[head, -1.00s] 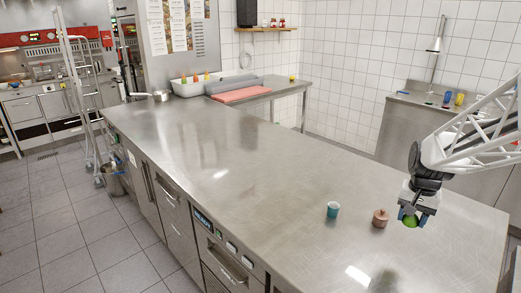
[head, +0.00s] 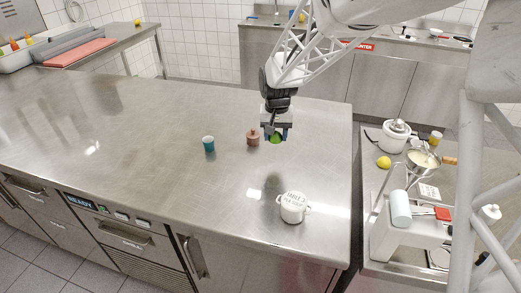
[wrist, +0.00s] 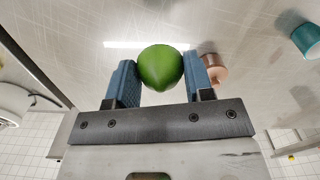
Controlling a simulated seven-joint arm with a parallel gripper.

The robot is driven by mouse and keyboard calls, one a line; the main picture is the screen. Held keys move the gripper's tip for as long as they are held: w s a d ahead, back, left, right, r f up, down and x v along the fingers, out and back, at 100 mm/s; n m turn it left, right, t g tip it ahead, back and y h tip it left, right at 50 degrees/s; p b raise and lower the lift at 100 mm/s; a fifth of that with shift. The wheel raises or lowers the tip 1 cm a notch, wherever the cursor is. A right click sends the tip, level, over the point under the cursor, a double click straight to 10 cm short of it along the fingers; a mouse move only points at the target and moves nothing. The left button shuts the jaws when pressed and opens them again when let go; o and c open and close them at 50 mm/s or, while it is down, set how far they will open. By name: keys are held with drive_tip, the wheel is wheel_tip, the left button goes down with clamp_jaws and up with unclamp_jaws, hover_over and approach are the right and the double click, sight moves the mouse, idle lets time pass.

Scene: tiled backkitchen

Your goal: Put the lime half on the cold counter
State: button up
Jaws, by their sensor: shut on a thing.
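My gripper (head: 276,136) is shut on the green lime half (head: 276,139). In the wrist view the lime half (wrist: 161,67) sits between the two blue fingers of my gripper (wrist: 162,75). It is held above the steel counter (head: 130,150), near its right end. Whether this is the cold counter, I cannot tell from a label; a panel on its front reads READY (head: 79,201).
A copper pot (head: 253,138) stands just left of my gripper, and a teal cup (head: 208,144) further left. A white lettered pot (head: 293,207) stands near the front edge. A side table at right holds a lemon (head: 384,162) and a white machine (head: 400,225).

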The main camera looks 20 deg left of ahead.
hover_over(274, 162)
drive_tip(key=shift+w+f, duration=0.15)
drive_tip(key=shift+f, duration=2.5)
drive_tip(key=shift+f, duration=0.1)
drive_tip(key=shift+f, duration=1.75)
drive_tip(key=shift+f, duration=0.15)
drive_tip(key=o, duration=0.9)
wheel_tip(274, 162, up, 12)
drive_tip(key=shift+r, duration=0.15)
